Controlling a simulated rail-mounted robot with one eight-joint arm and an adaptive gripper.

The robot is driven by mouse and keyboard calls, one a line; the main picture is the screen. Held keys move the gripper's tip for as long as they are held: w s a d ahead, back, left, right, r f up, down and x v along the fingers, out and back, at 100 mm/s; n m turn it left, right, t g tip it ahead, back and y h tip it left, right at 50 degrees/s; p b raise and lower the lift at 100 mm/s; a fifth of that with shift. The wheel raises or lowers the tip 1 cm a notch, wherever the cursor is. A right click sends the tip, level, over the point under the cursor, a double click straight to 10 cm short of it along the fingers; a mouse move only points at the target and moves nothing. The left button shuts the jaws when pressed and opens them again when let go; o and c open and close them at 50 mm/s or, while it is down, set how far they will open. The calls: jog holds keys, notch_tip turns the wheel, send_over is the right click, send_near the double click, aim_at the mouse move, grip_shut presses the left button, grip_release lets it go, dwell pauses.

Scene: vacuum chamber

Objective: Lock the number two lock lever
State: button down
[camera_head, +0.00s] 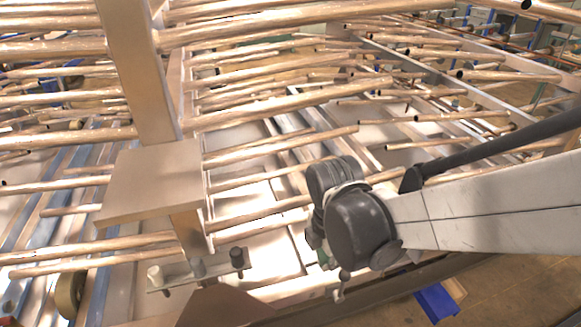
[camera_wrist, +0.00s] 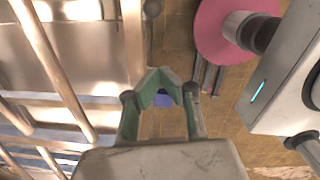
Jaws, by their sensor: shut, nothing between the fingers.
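My gripper (camera_wrist: 161,76) shows in the wrist view as two green fingers with their tips together and nothing between them. In the head view my arm hides most of it. A small grey lever-like part with knobbed ends (camera_head: 342,285) shows just below my wrist in the head view; I cannot tell whether it is the number two lock lever. In the wrist view a thin rod with a dark round knob (camera_wrist: 152,8) lies beyond the fingertips, apart from them. No number is readable on any lever. Whether a lever is locked cannot be told.
Many copper-coloured pipes (camera_head: 290,105) run across the frame. A beige post with a flat plate (camera_head: 150,180) stands at left, above a bracket with upright pins (camera_head: 178,280). A pink disc (camera_wrist: 210,40) is at upper right in the wrist view. Open floor (camera_head: 510,285) lies at lower right.

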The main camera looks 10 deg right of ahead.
jog(key=b, duration=0.3)
send_near(341, 287)
jog(key=a+f, duration=0.3)
jog(key=a, duration=0.3)
jog(key=shift+w+d, duration=0.1)
jog(key=shift+d, duration=1.95)
jog(key=shift+d, duration=0.1)
